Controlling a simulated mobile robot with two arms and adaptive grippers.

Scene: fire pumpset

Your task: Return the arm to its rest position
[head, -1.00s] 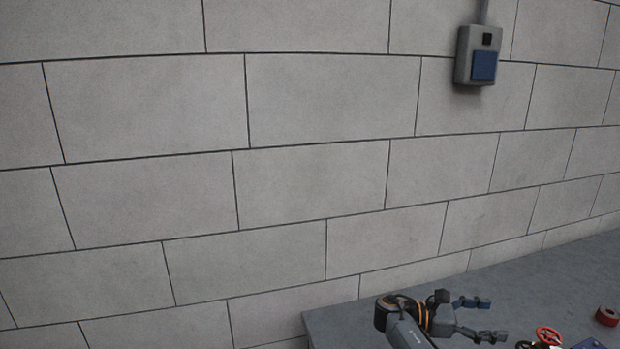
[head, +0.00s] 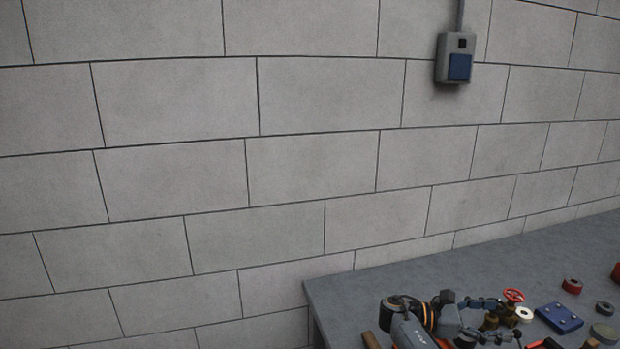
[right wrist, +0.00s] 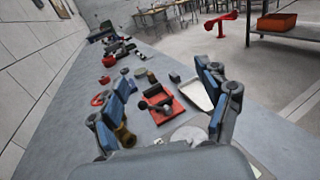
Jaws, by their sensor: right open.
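My right gripper (head: 480,318) shows at the bottom of the head view, over the left end of the grey bench (head: 370,280). In the right wrist view my right gripper (right wrist: 165,105) is open, with its two blue-padded fingers wide apart and nothing between them in its grip. Beyond the fingers lies a red tray (right wrist: 175,107) on the bench, and a dark item is on or in it. A brass valve with a red handwheel (head: 513,295) stands close beside the gripper. My left gripper is in neither view.
A blue plate (head: 558,318), a red roll (head: 572,286) and a white ring (head: 524,314) lie on the bench. A block wall (head: 310,170) rises behind, with a grey and blue switch box (head: 455,62). A red valve (right wrist: 222,22) stands on the floor away from the bench.

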